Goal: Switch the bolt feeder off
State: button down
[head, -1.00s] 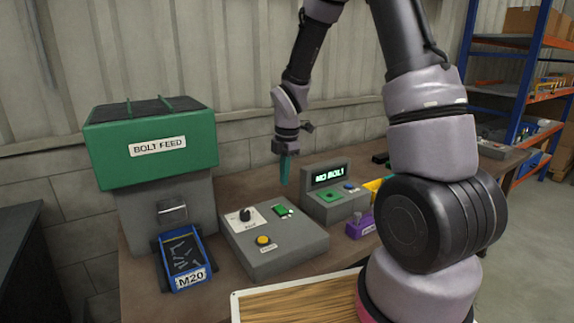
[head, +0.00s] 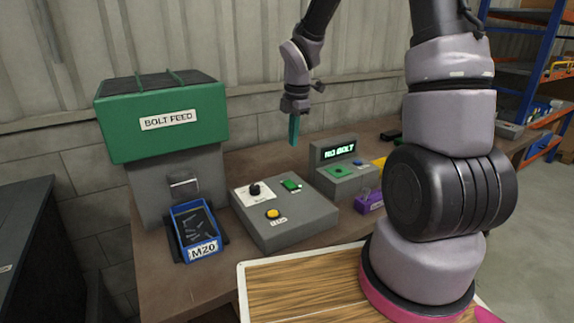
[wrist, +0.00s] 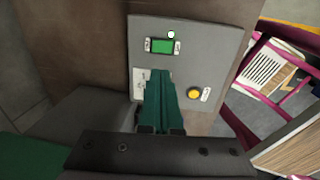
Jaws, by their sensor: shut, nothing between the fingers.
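The bolt feeder (head: 165,120) is a grey machine with a green hopper marked BOLT FEED, at the left in the head view. A grey control box (head: 285,219) stands to its right. The box carries a black knob (head: 255,189) on a white plate, a green rocker switch (head: 291,185) and a yellow button (head: 272,213). The wrist view also shows the green switch (wrist: 162,46), lit, with a small white dot beside it, and the yellow button (wrist: 194,93). My gripper (head: 293,143) is shut and empty, above the box's far side. Its teal fingers hide the knob in the wrist view.
A blue bin marked M20 (head: 194,232) holds several bolts below the feeder's chute. A tester (head: 345,177) reading NO BOLT stands right of the control box, with a purple block (head: 369,202) beside it. A wooden-topped surface (head: 300,285) lies in front.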

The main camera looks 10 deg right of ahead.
aim_at(289, 182)
jog(key=shift+w+a+r, duration=0.1)
jog(key=shift+w, duration=0.2)
jog(key=f, duration=0.4)
jog(key=w+f, duration=0.1)
jog(key=f, duration=0.9)
jog(key=shift+w+a, duration=0.3)
jog(key=shift+w, duration=0.05)
jog(key=shift+f, duration=0.15)
jog(key=shift+s, duration=0.2)
jog(key=shift+s+d, duration=0.25)
jog(key=shift+s, duration=0.35)
jog(key=shift+w+r, duration=0.1)
jog(key=shift+r, duration=0.15)
